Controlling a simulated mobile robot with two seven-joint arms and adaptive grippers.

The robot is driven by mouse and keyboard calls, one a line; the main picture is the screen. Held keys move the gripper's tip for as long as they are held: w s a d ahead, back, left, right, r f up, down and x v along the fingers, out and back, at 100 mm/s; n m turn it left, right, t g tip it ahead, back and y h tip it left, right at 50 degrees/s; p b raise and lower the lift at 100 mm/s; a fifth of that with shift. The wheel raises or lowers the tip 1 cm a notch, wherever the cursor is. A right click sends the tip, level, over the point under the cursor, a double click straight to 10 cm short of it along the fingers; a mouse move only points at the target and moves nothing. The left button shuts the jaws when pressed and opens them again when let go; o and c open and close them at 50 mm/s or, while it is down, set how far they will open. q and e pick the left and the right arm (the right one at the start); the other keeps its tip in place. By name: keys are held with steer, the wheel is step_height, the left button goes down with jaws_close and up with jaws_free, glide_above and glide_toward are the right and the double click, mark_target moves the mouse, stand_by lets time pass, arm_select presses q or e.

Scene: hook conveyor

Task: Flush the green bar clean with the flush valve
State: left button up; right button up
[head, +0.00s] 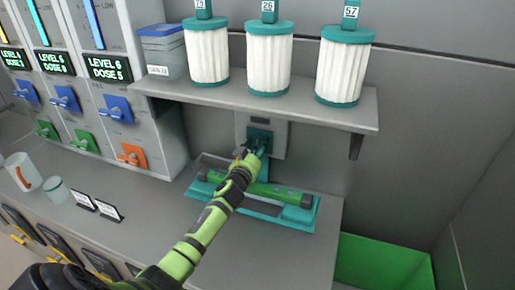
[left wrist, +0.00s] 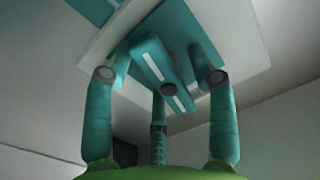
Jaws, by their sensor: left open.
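The flush valve (head: 260,134) is a teal fitting on a grey wall plate under the shelf. In the left wrist view the teal valve part (left wrist: 160,65) with white stripes stands in front of my fingers. My left gripper (head: 256,147) is at the valve, with its fingers (left wrist: 158,90) spread around it. I cannot tell whether they touch it. The green bar (head: 272,191) with dark ends lies across the teal tray (head: 303,214) on the counter below. My left forearm hides part of the bar and tray. My right gripper is not in view.
A shelf (head: 365,112) with white filter cylinders (head: 268,60) and a grey-blue box (head: 163,55) overhangs the valve. Dispenser panels with blue, green and orange levers (head: 131,155) stand at left. Cups (head: 23,172) are on the counter. A green bin (head: 385,265) is at right.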

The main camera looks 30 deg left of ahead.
arm_select(q)
steer(key=c, duration=1.1)
jaws_close()
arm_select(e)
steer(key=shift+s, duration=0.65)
arm_select(q)
steer(key=m, duration=0.3)
steer(key=shift+a+f+m, duration=0.15)
steer(key=shift+m, duration=0.15)
steer(key=m, duration=0.3)
steer(key=shift+a+m+b, duration=0.1)
steer(key=shift+m+b, duration=0.2)
steer(key=shift+b, duration=0.1)
steer(key=m, duration=0.3)
steer(key=shift+a+m, duration=0.1)
steer(key=shift+m, duration=0.3)
steer(key=shift+s+a+m, duration=0.1)
steer(key=shift+m, duration=1.7)
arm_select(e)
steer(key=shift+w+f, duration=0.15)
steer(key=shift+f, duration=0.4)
